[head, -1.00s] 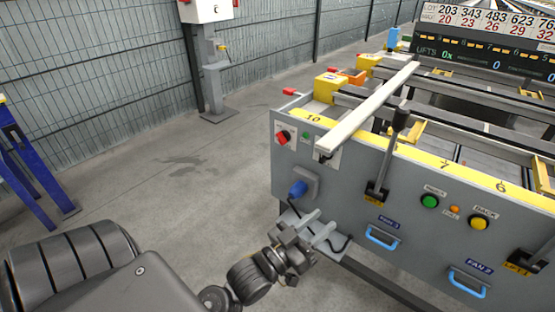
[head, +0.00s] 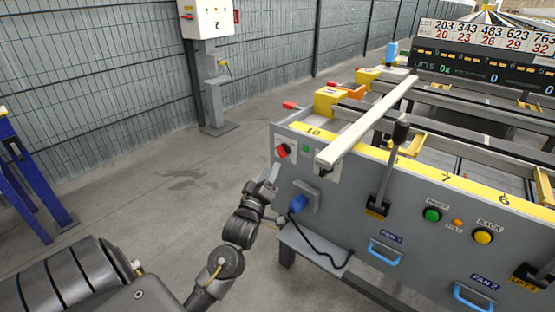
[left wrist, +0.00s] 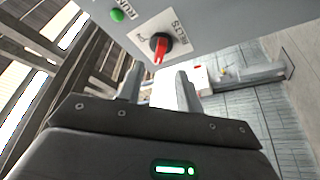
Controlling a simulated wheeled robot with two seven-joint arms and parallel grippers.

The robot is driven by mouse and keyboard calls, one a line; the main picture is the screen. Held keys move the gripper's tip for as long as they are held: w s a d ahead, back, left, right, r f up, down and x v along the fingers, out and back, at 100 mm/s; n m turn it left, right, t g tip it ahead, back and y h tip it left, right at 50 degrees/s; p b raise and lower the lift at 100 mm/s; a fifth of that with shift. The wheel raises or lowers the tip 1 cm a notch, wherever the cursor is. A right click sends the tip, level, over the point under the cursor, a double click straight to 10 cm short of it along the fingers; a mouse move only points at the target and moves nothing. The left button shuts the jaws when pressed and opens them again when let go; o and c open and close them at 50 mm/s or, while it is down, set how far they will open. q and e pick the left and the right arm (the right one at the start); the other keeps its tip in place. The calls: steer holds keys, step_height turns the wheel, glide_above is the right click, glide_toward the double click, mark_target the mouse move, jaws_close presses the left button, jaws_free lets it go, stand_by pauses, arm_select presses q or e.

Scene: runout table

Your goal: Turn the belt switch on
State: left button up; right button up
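The belt switch (head: 283,151) is a red rotary handle on a black base, on a pale plate at the left end of the grey panel. In the left wrist view the red handle (left wrist: 160,47) sits beside lettering that reads BELTS, just beyond my fingers. A green lamp (head: 306,149) is to its right; it also shows in the left wrist view (left wrist: 117,15), near the word RUN. My left gripper (head: 269,174) is just below and left of the switch, apart from it. Its fingers (left wrist: 166,92) look parted with nothing between them. My right gripper is not in view.
A blue plug (head: 298,202) with a black cable juts from the panel just below my gripper. A long pale bar (head: 365,122) overhangs the panel's top edge right of the switch. A black lever (head: 390,165) stands farther right.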

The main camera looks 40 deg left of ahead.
mark_target(279, 154)
arm_select(q)
steer(key=x, duration=0.6)
steer(key=shift+w+b, duration=0.15)
steer(key=shift+b, duration=0.25)
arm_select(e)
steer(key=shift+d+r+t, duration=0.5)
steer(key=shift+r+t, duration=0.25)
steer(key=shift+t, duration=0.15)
arm_select(q)
jaws_close()
